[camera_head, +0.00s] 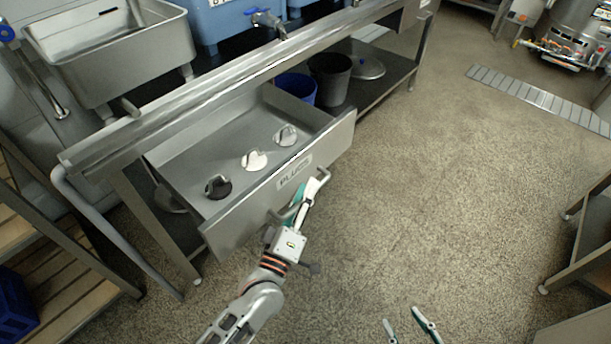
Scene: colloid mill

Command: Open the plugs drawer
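The plugs drawer (262,205) is a steel drawer under the sink bench, and it stands pulled well out. Its front carries the label "PLUGS" and a bar handle (325,176). Inside lie a dark plug (217,186) and two light plugs (254,160) (286,135). My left gripper (307,190) is at the handle, in front of the drawer face, with its fingers close together around the bar. The fingers hide part of the handle. My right gripper (402,318) is low in the picture, over the floor, with its two fingers apart and nothing between them.
A blue bucket (297,88), a dark bucket (330,78) and a lid (365,67) sit on the lower shelf. A slatted wooden rack (65,268) stands left. The floor right of the drawer is clear.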

